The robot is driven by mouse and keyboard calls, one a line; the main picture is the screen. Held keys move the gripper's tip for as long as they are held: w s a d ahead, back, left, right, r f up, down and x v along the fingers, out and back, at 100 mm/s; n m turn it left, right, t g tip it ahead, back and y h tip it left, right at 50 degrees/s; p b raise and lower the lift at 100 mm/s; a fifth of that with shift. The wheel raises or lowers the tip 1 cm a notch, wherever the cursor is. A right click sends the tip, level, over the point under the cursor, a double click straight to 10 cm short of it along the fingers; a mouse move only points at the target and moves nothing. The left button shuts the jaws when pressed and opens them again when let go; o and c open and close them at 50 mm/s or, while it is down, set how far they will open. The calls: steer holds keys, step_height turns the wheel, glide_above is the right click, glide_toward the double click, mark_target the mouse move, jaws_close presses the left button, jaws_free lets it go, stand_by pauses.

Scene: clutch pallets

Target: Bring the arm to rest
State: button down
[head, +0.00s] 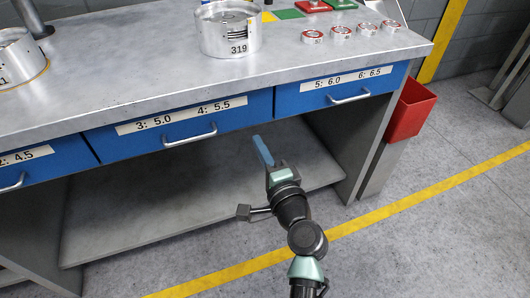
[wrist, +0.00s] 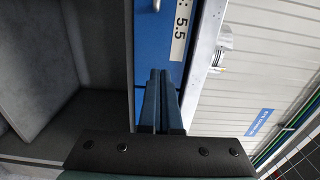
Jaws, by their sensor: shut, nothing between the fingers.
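My gripper (head: 262,150) is in front of the workbench, below the drawer row and apart from the bench, with my arm coming up from the bottom of the head view. In the wrist view my gripper (wrist: 160,75) has its two fingers together, with nothing between them. The fingers point toward the blue drawer front marked 5.5 (wrist: 177,45). I cannot tell the exact gap between the fingertips and the drawer.
The grey workbench (head: 130,75) has blue drawers (head: 190,120), all looking shut, and a lower shelf (head: 130,215). A metal cylinder marked 319 (head: 228,38) stands on top. A red bin (head: 409,110) hangs at the right end.

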steer(key=s+a+r+n+t, duration=0.15)
steer(key=r+n, duration=0.35)
steer(key=r, duration=0.8)
steer(key=s+a+r+n+t, duration=0.15)
steer(key=r+n, duration=0.35)
steer(key=r, duration=0.8)
steer(key=s+d+r+n+t+h+p, duration=0.1)
steer(key=s+r+n+t+h+p, duration=0.2)
steer(key=s+r, duration=0.8)
steer(key=s+d+r+n+t+h, duration=0.1)
steer(key=s+r+t+h, duration=0.4)
steer(key=r, duration=0.9)
step_height(320, 180, up, 22)
steer(key=y+p, duration=0.2)
steer(key=p, duration=2.1)
steer(key=shift+s+a+r+g, duration=0.25)
steer(key=shift+g, duration=0.15)
